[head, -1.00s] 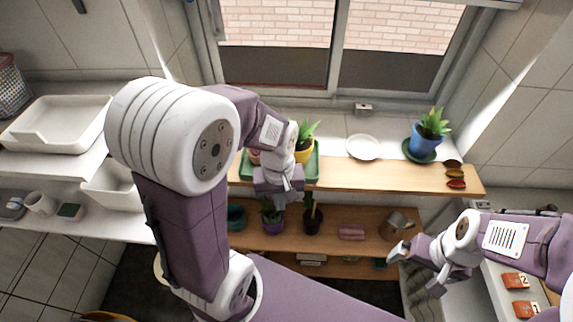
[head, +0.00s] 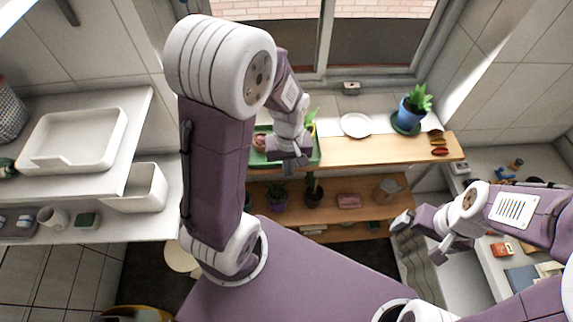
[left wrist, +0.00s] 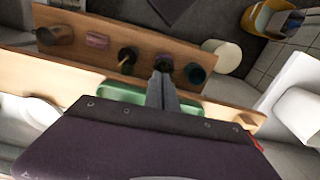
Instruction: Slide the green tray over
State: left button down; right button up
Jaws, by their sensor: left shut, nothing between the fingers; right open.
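The green tray (head: 318,155) lies on the upper wooden shelf below the window, with potted plants on it. My left arm hides much of it. A terracotta pot (head: 259,142) shows at its left, and green leaves (head: 311,117) show behind my gripper. My left gripper (head: 303,160) is shut and empty, at the tray's front edge. In the left wrist view its closed fingers (left wrist: 163,72) point across the green tray (left wrist: 122,93); whether they touch it I cannot tell. My right gripper (head: 421,238) is open and empty, right of the shelves.
A white plate (head: 356,125) and a blue potted plant (head: 412,111) on a green saucer stand right of the tray, with bare shelf (head: 370,150) in front. The lower shelf holds plants, a pink block (head: 349,201) and a metal can (head: 387,189). White shelves with containers are at left.

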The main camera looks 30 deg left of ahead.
pick_arm(q)
jog(key=w+a+f+p, duration=0.2)
jog(key=w+f, duration=0.1)
jog(key=f, duration=0.2)
jog(key=shift+w+f, duration=0.25)
jog(key=shift+d, duration=0.15)
jog(key=shift+w, duration=0.1)
